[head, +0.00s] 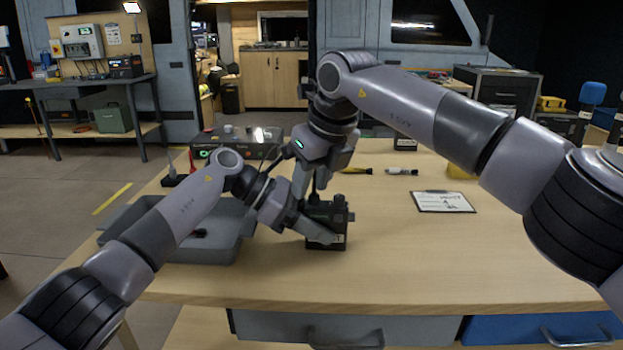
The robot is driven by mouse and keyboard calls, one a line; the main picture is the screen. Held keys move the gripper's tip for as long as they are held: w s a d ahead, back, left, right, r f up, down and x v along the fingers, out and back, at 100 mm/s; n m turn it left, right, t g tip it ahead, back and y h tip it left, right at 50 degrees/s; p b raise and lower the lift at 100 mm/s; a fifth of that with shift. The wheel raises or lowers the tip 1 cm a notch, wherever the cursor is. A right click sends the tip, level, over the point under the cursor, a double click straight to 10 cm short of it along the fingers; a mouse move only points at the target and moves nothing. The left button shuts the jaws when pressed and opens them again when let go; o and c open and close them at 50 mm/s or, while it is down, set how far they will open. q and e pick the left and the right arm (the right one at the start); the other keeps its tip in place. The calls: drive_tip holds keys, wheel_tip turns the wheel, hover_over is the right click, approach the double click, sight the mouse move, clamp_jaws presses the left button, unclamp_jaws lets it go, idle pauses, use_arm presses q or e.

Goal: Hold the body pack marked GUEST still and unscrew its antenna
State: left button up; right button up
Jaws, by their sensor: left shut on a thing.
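A black body pack (340,216) stands on the wooden table near its front middle. Its marking is too small and too covered to read. My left gripper (322,234) reaches in from the left and is shut on the pack, with its fingers across the near side. A short dark antenna (314,190) rises from the pack's top and is mostly hidden. My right gripper (306,186) points down from above, with its fingers close to the antenna. Whether these fingers touch it, or are open or shut, I cannot tell.
A grey tray (234,250) lies to the left, under my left arm. A dark device with a red antenna (171,171) stands at the left back, near a black equipment box (205,146). A clipboard (442,201) lies to the right. The right front of the table (450,260) is clear.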

drive_tip(key=m+h, duration=0.1)
drive_tip(key=m, duration=0.3)
drive_tip(key=shift+w+d+t, duration=0.1)
drive_tip(key=shift+t, duration=0.3)
drive_tip(key=m+h, duration=0.1)
drive_tip(key=m, duration=0.3)
drive_tip(key=shift+d+h, duration=0.15)
drive_tip(key=shift+h, duration=0.25)
clamp_jaws()
drive_tip(key=n+y, duration=0.1)
drive_tip(key=n, duration=0.3)
drive_tip(key=shift+y, duration=0.3)
